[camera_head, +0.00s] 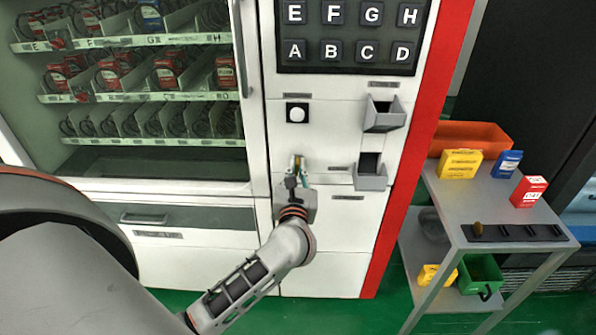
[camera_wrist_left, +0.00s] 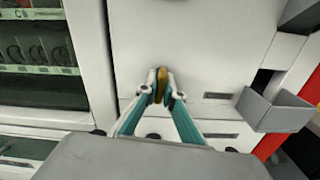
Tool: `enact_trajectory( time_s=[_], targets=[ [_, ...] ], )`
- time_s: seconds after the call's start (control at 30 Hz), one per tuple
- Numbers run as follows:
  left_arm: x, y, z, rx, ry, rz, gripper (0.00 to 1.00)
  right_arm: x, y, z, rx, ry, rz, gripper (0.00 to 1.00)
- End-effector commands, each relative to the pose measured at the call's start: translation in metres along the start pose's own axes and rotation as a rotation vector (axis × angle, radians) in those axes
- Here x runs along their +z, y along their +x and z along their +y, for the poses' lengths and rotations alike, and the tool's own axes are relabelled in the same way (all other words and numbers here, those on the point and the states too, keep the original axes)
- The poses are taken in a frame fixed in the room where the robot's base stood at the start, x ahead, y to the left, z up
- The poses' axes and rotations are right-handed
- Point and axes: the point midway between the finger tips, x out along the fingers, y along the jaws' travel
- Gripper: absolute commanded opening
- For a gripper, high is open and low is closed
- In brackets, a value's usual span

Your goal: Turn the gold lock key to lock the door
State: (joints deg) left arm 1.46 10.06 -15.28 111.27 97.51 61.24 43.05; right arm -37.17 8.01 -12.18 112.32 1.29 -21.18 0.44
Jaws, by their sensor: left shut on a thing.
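The gold lock key (camera_wrist_left: 161,84) stands out from the white front panel of the vending machine in the left wrist view. My left gripper (camera_wrist_left: 162,98) is shut on the key, with one finger on each side of it. In the head view my left gripper (camera_head: 296,168) reaches the panel below the round white button, and its fingers hide the key there. The glass door (camera_head: 130,160) of the machine stands at the left and looks closed. My right gripper is not in view.
Two grey cups (camera_head: 371,176) stick out of the panel just right of my left gripper. A grey cart (camera_head: 480,205) with small boxes and an orange bin (camera_head: 470,137) stands at the right. Green floor is clear between machine and cart.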

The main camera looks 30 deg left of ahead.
Motion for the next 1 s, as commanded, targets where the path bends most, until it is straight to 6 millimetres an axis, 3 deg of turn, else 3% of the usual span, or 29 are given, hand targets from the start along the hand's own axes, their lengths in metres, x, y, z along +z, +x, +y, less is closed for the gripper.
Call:
enact_trajectory(
  time_s=[0.3, 0.87, 0.93, 1.0],
  targets=[
    [-0.0023, -0.0003, -0.0004, 0.0, -0.13, 0.003, 0.0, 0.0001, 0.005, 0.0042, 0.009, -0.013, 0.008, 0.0],
    [-0.0006, -0.0002, -0.0002, 0.0, -0.16, 0.003, 0.0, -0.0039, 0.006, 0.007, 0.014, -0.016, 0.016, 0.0],
    [-0.0006, -0.0002, -0.0002, 0.0, -0.16, 0.003, 0.21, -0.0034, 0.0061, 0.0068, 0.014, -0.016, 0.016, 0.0],
    [-0.0005, -0.0001, -0.0002, 0.0, -0.16, 0.002, 0.25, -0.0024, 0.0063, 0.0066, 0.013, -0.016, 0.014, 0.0]
  ],
)
